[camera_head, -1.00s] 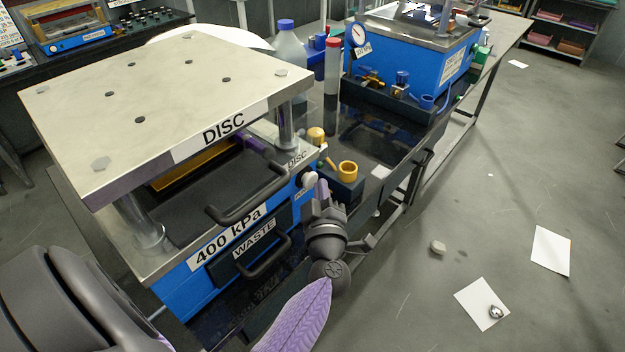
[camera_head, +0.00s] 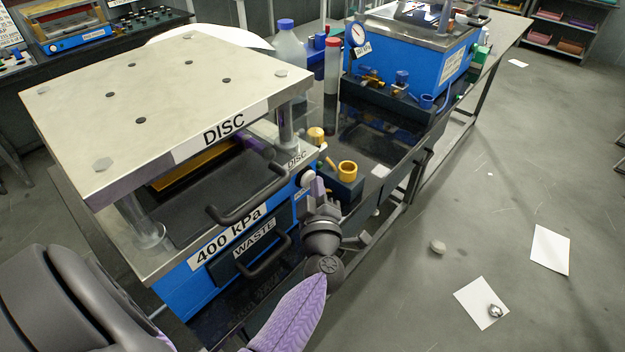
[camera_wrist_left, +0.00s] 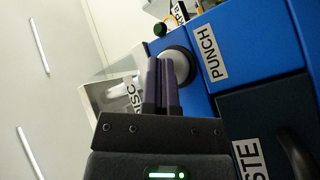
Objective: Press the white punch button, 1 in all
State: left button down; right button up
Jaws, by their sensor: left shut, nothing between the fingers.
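The white punch button (camera_head: 307,179) is on the blue front face of the DISC press, near its right corner. In the left wrist view the button (camera_wrist_left: 181,66) sits in a dark ring beside the PUNCH label (camera_wrist_left: 209,53). My left gripper (camera_head: 317,185) is shut and empty, with its purple fingers at the button. In the left wrist view the fingertips (camera_wrist_left: 162,62) overlap the button's left part and hide some of it. I cannot tell whether they touch it. My right gripper is not in view.
The DISC press (camera_head: 150,95) has a WASTE drawer (camera_head: 254,247) with a black handle close to my left arm. The floor at right is open, with loose paper (camera_head: 551,249).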

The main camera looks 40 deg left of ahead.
pick_arm(q)
jog(key=shift+s+d, duration=0.1)
jog(key=shift+d, duration=0.8)
